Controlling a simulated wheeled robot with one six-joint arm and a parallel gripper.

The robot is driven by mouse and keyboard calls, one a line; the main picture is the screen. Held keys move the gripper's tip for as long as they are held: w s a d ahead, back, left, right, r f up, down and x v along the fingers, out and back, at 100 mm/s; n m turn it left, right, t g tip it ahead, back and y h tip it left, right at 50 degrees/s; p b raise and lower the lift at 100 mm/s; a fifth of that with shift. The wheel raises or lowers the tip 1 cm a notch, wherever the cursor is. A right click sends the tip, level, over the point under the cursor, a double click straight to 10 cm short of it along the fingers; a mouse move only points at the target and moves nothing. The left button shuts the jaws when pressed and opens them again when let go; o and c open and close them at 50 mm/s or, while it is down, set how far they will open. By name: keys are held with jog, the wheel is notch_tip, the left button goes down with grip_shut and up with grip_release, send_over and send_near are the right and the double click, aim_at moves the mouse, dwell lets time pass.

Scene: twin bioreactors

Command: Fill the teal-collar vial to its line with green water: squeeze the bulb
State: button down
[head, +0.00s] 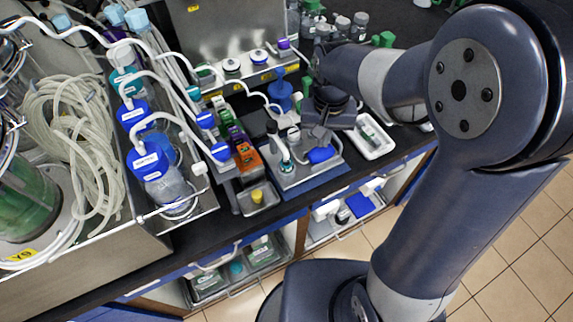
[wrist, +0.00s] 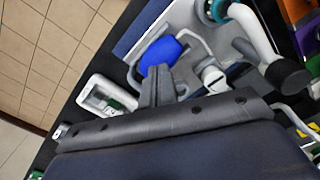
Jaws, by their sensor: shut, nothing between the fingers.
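The blue squeeze bulb (head: 320,154) lies on a grey stand at the bench front; it also shows in the wrist view (wrist: 162,53). My gripper (head: 318,136) is above and beside the bulb. In the wrist view its fingers (wrist: 158,80) are together, with their tips close to the bulb's near side and nothing between them. I cannot tell whether they touch it. A teal collar (head: 286,164) shows on the same stand, left of the bulb, and at the top of the wrist view (wrist: 212,10). The liquid level and fill line are too small to tell.
A white tray (head: 388,150) with a small vial lies right of the stand. An orange block (head: 248,158) and a small tray with a yellow item (head: 258,207) stand left. Blue-capped bottles (head: 150,163) with tubing are farther left. The bench's front edge is close.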

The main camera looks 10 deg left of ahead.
jog(key=shift+f+b, duration=0.45)
jog(key=shift+f, duration=0.5)
jog(key=shift+f+b, duration=0.5)
jog(key=shift+f, duration=0.05)
jog(key=shift+r+p, duration=1.3)
jog(key=shift+r, duration=0.25)
jog(key=shift+f+b, duration=0.6)
jog(key=shift+f, duration=0.35)
jog(key=shift+r+p, duration=0.85)
jog(key=shift+r, duration=0.15)
